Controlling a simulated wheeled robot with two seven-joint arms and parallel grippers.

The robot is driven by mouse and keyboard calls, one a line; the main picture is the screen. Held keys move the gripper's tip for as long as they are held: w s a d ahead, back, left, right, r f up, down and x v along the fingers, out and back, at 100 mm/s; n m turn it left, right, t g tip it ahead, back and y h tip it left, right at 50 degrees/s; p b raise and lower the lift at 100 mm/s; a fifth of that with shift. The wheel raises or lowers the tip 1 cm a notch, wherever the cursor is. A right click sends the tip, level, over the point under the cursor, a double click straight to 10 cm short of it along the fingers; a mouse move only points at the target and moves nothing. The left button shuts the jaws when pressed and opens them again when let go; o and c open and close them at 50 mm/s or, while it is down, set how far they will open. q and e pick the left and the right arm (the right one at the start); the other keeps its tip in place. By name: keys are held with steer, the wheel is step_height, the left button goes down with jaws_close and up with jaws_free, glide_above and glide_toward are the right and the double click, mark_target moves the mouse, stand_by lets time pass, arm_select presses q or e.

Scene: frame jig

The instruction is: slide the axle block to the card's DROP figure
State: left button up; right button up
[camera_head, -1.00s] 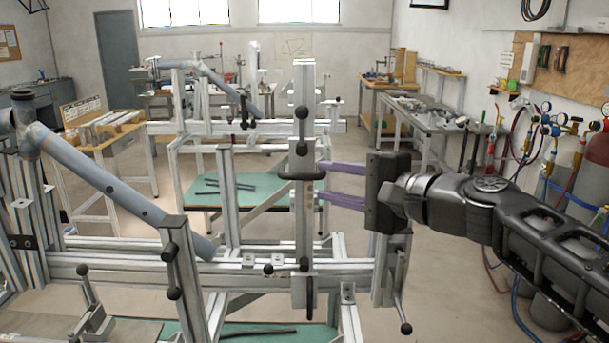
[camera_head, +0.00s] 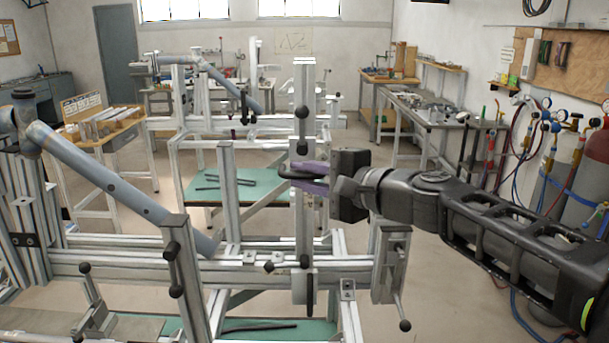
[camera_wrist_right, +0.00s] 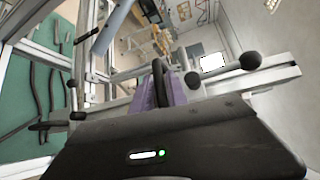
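The axle block, which I take to be the dark rounded piece (camera_head: 286,173) on the upright metal post (camera_head: 305,135), is at about mid-height of the post. My right gripper (camera_head: 309,178) reaches it from the right. Its two purple fingers lie above and below the dark piece and look closed on it. In the right wrist view a dark bar (camera_wrist_right: 160,82) stands between the purple fingers (camera_wrist_right: 161,90). A small card (camera_head: 82,105) stands at the back left; its print is too small to read. My left gripper is out of view.
Dark knobs (camera_head: 301,112) stand on the post above and below the block. A grey tube (camera_head: 130,185) slants across the left of the frame jig, whose rails (camera_head: 130,262) run below. A crank handle (camera_head: 403,300) hangs at right.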

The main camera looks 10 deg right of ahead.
jaws_close()
stand_by(1.0)
